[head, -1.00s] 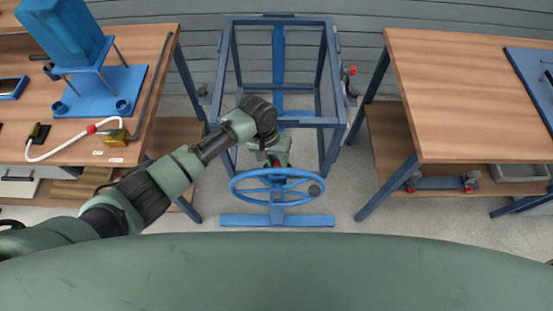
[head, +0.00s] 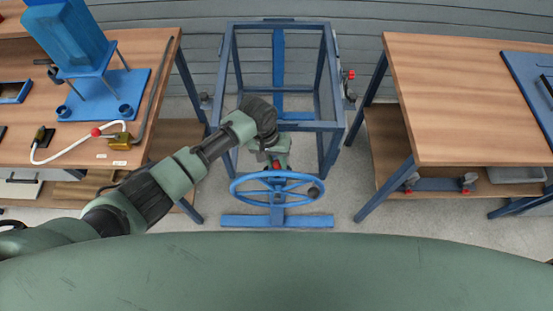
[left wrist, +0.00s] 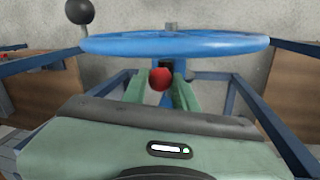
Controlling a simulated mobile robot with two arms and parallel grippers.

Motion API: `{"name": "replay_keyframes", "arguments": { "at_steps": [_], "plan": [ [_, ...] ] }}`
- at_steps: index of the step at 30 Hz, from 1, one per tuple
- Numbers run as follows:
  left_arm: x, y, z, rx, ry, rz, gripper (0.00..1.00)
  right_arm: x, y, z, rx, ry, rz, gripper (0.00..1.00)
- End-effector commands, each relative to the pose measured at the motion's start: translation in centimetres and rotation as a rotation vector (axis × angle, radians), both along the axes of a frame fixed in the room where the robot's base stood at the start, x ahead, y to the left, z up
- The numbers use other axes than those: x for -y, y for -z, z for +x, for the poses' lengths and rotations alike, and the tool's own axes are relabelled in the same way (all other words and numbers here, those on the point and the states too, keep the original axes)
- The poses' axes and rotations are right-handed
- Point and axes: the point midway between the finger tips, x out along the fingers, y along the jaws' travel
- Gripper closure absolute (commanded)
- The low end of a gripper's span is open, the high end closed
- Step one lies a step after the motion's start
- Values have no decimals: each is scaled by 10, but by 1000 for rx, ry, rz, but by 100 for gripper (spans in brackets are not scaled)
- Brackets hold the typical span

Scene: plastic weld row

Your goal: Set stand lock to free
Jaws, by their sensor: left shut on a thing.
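The blue stand (head: 277,221) with a blue handwheel (head: 236,188) stands on the floor in the middle of the head view. A red ball knob (head: 277,165) shows just behind the wheel; I take it to be the stand lock's handle. My left gripper (head: 276,158) reaches down to it from behind the wheel. In the left wrist view the red knob (left wrist: 160,79) sits between the green fingers, below the blue wheel rim (left wrist: 175,44). The left gripper is shut on it. The lock's lever and any markings are hidden. My right gripper is not in view.
A blue open frame (head: 232,75) stands behind the wheel. A wooden bench (head: 150,50) with a blue fixture is on the left, another bench (head: 450,100) on the right. The wheel's dark crank knob (left wrist: 79,11) sticks up near my left wrist. Floor between frame and benches is clear.

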Motion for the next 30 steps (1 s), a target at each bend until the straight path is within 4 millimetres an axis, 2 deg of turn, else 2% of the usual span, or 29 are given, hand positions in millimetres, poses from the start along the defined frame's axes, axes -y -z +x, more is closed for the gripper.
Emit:
{"name": "replay_keyframes", "arguments": {
  "at_steps": [1, 2, 11, 12, 13, 14, 24, 30],
  "plan": [
    [0, -9, 0, -1, -1, 1, 100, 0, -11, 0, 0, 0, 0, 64],
    [0, -10, 0, -1, -1, 1, 100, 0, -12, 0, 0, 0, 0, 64],
    [0, -9, 1, 2, 1, 0, 100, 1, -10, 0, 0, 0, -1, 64],
    [0, -9, 1, 3, 1, -1, 61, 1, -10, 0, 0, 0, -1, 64],
    [0, -9, 1, 3, 1, -1, 53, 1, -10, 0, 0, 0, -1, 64],
    [0, -9, 1, 3, 1, -1, 50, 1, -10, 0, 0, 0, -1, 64],
    [0, -10, 1, 1, 1, 0, 50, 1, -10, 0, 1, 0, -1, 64],
    [-5, -38, 2, 5, 1, -3, 50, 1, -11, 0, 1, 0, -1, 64]
  ]
}}
